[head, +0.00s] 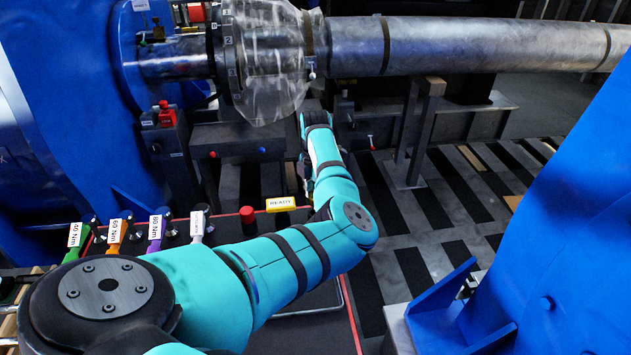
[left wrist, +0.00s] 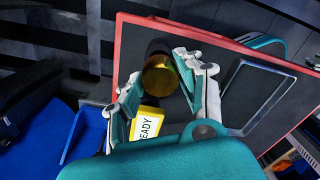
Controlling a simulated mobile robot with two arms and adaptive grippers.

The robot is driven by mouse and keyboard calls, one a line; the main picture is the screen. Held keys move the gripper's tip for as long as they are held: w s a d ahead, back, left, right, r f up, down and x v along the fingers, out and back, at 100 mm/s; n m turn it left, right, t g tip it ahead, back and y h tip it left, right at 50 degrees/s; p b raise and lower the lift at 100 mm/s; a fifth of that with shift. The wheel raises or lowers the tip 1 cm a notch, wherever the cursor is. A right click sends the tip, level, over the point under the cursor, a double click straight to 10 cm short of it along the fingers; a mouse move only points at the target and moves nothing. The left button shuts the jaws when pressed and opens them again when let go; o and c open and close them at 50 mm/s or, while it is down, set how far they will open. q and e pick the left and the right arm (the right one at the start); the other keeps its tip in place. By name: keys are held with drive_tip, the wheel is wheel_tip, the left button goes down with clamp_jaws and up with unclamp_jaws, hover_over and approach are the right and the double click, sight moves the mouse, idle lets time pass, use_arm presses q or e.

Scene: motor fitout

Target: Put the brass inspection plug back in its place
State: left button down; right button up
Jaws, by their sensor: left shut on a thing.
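The brass inspection plug (left wrist: 160,78) shows in the left wrist view as a round, gold-coloured end with a dark part behind it. My left gripper (left wrist: 161,88) is shut on it, one finger on each side, and holds it above the red-edged tray (left wrist: 118,45). In the head view my left arm reaches out over the tray's far right corner; its wrist hides the gripper's jaws and the plug there. I cannot pick out the plug's seat in either view. My right gripper is in neither view.
A yellow READY block (head: 281,203) and a red button (head: 248,218) stand by the tray's far edge. Several labelled torque tools (head: 115,235) line its left. Beyond are a wrapped coupling (head: 265,55) and steel shaft (head: 470,46). A blue housing (head: 570,240) stands right.

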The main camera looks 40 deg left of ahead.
use_arm(q)
drive_tip(key=shift+p, duration=0.3)
idle(0.5)
drive_tip(key=shift+f+b, duration=0.85)
drive_tip(key=shift+f, duration=0.9)
drive_tip(key=c, duration=0.8)
unclamp_jaws()
drive_tip(key=shift+c, duration=0.2)
drive_tip(key=shift+o, duration=0.5)
drive_tip(key=shift+r, duration=0.1)
wheel_tip(320, 180, up, 12)
drive_tip(key=shift+f, duration=0.1)
